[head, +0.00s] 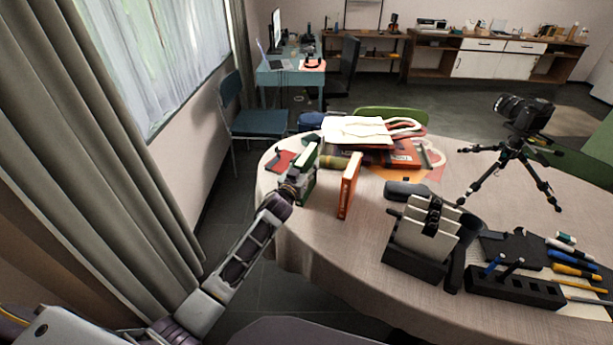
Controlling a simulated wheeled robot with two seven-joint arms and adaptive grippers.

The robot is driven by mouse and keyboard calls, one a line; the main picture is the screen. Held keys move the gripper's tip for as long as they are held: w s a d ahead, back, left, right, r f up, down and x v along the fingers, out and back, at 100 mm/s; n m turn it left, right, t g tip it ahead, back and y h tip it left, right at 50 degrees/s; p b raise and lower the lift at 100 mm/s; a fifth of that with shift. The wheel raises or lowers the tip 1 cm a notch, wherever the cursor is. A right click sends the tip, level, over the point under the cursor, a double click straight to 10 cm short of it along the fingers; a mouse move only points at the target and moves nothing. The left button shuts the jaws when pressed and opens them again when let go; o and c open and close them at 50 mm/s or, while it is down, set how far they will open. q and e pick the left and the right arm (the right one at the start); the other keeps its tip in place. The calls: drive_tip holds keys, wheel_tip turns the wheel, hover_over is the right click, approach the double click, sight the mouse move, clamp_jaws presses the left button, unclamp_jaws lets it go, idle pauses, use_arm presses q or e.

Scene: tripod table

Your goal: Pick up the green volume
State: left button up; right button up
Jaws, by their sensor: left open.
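The green volume (309,184) stands upright near the left edge of the round table, with pale page edges showing at its top. My left gripper (292,187) is at the volume's near left side, with the arm reaching up from the lower left. Its jaws are open. The fingers are small and dark here, and I cannot tell whether they touch the cover. The gripper hides part of the volume's lower left. My right gripper is not in view.
An orange book (349,186) stands upright just right of the volume. Behind are a stack of papers (355,130) and a red flat item (281,160). A card holder (420,240), a tripod with camera (512,150) and a pen block (515,287) occupy the right side.

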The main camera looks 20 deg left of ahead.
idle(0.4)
use_arm(q)
clamp_jaws()
drive_tip(key=shift+r, duration=0.1)
